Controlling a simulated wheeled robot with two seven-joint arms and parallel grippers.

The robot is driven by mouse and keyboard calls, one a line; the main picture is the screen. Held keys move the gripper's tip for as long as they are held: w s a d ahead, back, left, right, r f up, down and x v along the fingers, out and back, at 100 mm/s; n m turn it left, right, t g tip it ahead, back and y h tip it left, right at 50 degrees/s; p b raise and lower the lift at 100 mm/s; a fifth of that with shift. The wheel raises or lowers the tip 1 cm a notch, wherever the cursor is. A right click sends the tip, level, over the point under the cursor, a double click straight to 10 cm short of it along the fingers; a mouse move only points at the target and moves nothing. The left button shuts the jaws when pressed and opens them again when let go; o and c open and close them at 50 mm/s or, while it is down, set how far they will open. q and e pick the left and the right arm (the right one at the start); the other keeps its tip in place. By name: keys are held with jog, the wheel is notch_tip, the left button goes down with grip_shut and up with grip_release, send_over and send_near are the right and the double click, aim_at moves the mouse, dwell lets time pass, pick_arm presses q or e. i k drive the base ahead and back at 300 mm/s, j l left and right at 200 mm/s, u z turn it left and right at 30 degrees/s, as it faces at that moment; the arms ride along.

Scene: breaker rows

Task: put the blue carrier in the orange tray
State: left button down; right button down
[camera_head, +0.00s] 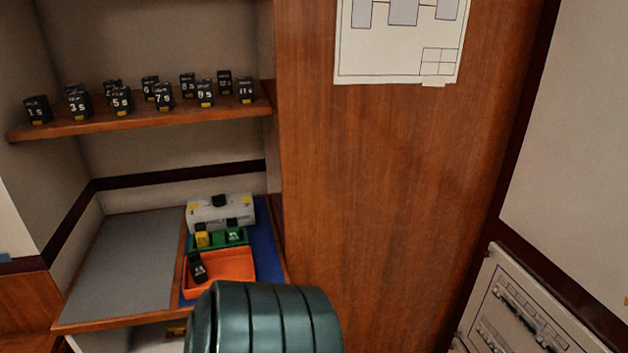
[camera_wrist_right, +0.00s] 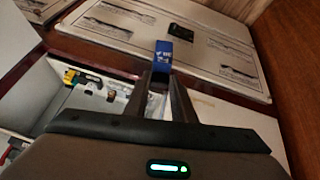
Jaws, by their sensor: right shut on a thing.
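The blue carrier (camera_wrist_right: 163,52) shows in the right wrist view, with a dark upper part and small pale lettering on its blue face. My right gripper (camera_wrist_right: 162,72) is shut on it, with the carrier at the fingertips. The orange tray (camera_head: 236,263) stands on the lower shelf in the head view. A black block (camera_head: 197,267) sits tilted at its left side. The carrier and right gripper do not show in the head view, and the tray does not show in the wrist view. My left gripper is out of view.
Green tray (camera_head: 217,242) with yellow and green blocks stands behind the orange tray, before a white box (camera_head: 222,212). Grey mat (camera_head: 130,265) is clear. Several numbered black blocks line the upper shelf (camera_head: 140,123). A diagram panel (camera_wrist_right: 120,22) and open white drawer (camera_wrist_right: 100,100) show by the carrier.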

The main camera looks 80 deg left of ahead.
aim_at(221, 275)
jog(key=u, duration=3.55)
